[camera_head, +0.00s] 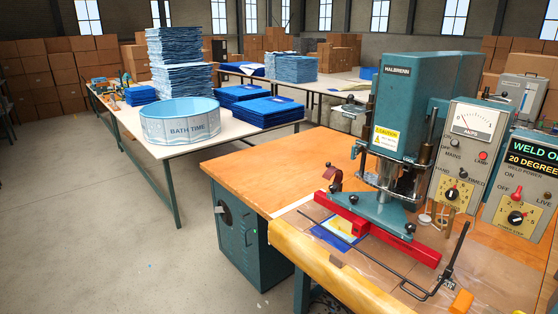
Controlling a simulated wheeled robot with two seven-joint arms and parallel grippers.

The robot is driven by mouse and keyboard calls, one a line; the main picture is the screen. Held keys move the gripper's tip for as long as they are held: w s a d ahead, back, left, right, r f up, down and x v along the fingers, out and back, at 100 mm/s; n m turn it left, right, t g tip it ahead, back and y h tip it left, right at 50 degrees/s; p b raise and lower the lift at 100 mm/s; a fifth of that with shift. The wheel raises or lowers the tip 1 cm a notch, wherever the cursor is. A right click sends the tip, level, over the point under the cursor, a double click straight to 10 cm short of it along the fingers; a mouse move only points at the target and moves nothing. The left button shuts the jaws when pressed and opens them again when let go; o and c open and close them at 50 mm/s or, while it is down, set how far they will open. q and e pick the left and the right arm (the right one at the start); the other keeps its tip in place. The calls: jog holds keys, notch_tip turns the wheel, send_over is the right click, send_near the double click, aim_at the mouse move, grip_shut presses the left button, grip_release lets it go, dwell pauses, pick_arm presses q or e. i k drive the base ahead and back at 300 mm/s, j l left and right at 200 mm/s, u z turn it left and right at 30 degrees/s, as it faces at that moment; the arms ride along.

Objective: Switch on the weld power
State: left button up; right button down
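The weld power panel (497,214) is a grey box at the right edge, partly cut off by the frame. Neither of my grippers is in view.
The teal Halbrenn press (405,105) stands left of the panel, with a red bar (385,228) and black rod across its front. A second grey panel (462,150) with a dial stands between them. The wooden bench (270,172) is clear at left.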

aim_at(516, 196)
jog(key=z, duration=1.45)
